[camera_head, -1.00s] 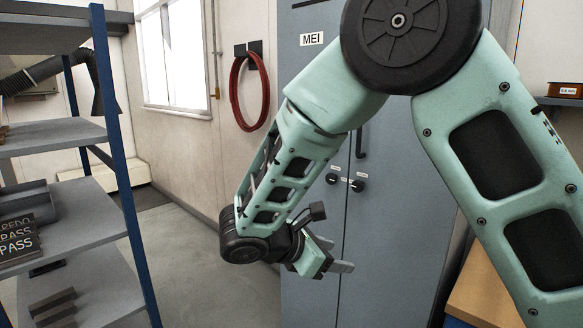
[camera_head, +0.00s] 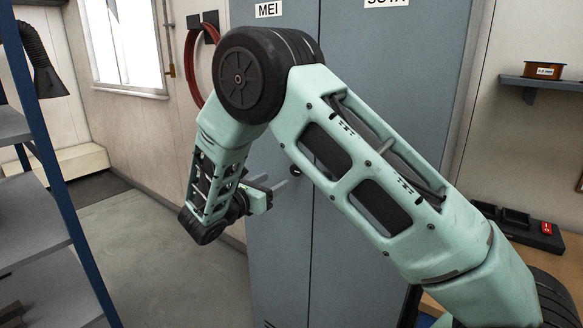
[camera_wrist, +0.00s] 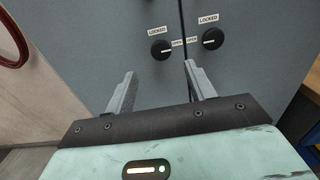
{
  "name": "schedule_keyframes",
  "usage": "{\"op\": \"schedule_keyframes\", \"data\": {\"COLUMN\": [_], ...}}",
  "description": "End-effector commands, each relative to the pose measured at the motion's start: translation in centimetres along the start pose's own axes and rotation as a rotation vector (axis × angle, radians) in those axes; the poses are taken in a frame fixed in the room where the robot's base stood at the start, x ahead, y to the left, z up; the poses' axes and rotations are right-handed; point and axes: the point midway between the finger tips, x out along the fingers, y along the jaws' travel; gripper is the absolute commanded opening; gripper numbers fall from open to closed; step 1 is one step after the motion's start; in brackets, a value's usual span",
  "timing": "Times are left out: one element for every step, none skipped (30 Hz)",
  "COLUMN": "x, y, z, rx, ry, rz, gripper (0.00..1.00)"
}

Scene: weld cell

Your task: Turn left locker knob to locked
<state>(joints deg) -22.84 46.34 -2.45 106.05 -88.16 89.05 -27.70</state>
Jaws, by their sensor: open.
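The grey double-door locker (camera_head: 285,250) stands ahead, its left door labelled MEI. In the wrist view the left knob (camera_wrist: 161,50) is round and black, with a LOCKED label above it and an OPEN label to its right. Its white mark lies roughly sideways, toward OPEN. The right knob (camera_wrist: 212,39) sits across the door seam. In the head view the left knob (camera_head: 296,170) shows just beyond my gripper (camera_head: 275,184); my arm hides the right knob. In the wrist view my open, empty gripper (camera_wrist: 159,70) points at the locker, its fingertips apart from the left knob.
A shelf rack with a blue post (camera_head: 62,170) stands at left. A red hose (camera_head: 192,70) hangs on the wall left of the locker. A workbench with a black tray (camera_head: 520,228) is at right. The floor (camera_head: 150,250) between rack and locker is clear.

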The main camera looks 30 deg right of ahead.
Motion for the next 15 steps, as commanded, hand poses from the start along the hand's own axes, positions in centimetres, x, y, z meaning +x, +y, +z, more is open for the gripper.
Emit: {"op": "schedule_keyframes", "data": {"x": [1.2, 1.9, 2.7, 3.4, 3.9, 4.7, 5.3, 5.8, 6.5, 6.9, 7.4, 7.9, 8.2, 8.4, 8.8], "y": [-0.1, -0.1, -0.1, -0.1, -0.1, -0.1, -0.1, -0.1, -0.1, -0.1, -0.1, -0.1, -0.1, -0.1, -0.1], "z": [0.2, 0.2, 0.2, 0.2, 0.2, 0.2, 0.2, 0.2, 0.2, 0.1, 0.2, 0.2, 0.1, 0.1, 0.1], "rx": [-0.002, -0.002, -0.001, -0.001, -0.001, 0.000, -0.001, -0.001, -0.001, -0.001, -0.001, 0.000, 0.000, 0.000, 0.000], "ry": [0.000, 0.001, 0.001, 0.001, 0.000, 0.001, 0.001, 0.001, 0.002, 0.002, 0.001, 0.001, 0.001, 0.001, 0.001], "rz": [-0.005, -0.005, -0.004, -0.005, -0.004, -0.005, -0.004, -0.003, -0.004, -0.003, -0.003, -0.003, -0.002, -0.002, -0.001], "gripper": [0.55, 0.55, 0.55, 0.55, 0.55, 0.55, 0.55, 0.55, 0.55, 0.55, 0.55, 0.55, 0.55, 0.55, 0.55]}}
